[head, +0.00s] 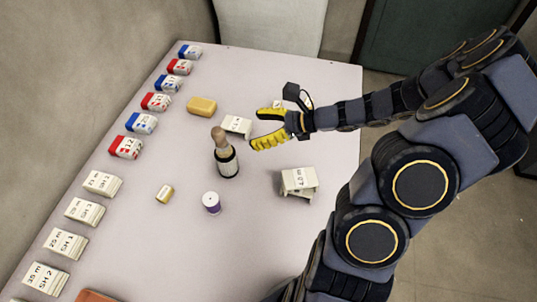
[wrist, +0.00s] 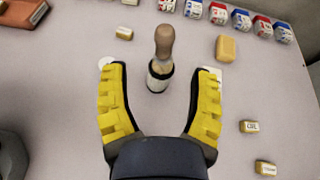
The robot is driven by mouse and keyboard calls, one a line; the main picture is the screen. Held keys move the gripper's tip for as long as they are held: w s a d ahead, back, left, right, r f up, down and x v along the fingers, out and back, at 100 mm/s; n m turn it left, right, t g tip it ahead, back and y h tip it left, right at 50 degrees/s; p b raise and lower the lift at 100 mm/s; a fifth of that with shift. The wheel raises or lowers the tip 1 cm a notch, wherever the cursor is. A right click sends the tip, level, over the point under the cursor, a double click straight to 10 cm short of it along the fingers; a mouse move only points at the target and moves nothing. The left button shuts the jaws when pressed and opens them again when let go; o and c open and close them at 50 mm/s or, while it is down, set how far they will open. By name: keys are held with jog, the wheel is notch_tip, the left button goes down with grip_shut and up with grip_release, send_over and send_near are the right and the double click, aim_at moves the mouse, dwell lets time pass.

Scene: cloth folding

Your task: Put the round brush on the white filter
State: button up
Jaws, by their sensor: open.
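The round brush (head: 226,158) stands upright near the middle of the table, with a brown rounded handle and a black and white lower part. In the wrist view the brush (wrist: 161,55) is centred ahead, between the lines of the fingers. My gripper (head: 257,129) is open and empty, its yellow fingers to the right of the brush and apart from it. I cannot tell for sure which pale thing is the white filter. Candidates are a low white block (head: 236,125) behind the brush and a stacked white piece (head: 298,181) to its right.
A yellow block (head: 202,106) lies behind. Red, blue and white boxes (head: 125,147) line the left edge of the table (head: 140,230), with pale boxes (head: 84,211) nearer.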

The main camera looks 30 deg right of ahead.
jog(key=s+a+r+n+g, duration=0.3)
jog(key=s+a+n+g, duration=0.1)
jog(key=a+n, duration=0.3)
jog(key=s+a+r+n+g, duration=0.3)
jog(key=s+a+n+g, duration=0.1)
jog(key=a+n, duration=0.2)
jog(key=s+d+r+n+g+h, duration=0.1)
jog(key=s+r+n+h, duration=0.1)
jog(key=s+n+h, duration=0.3)
jog(key=s+d+r+n+g+h, duration=0.1)
jog(key=s+r+n+h, duration=0.1)
jog(key=s+n+h, duration=0.3)
jog(key=s+n, duration=0.2)
jog(key=s, duration=0.1)
jog(key=shift+s+d+n+g, duration=0.25)
jog(key=shift+s+n+g, duration=0.05)
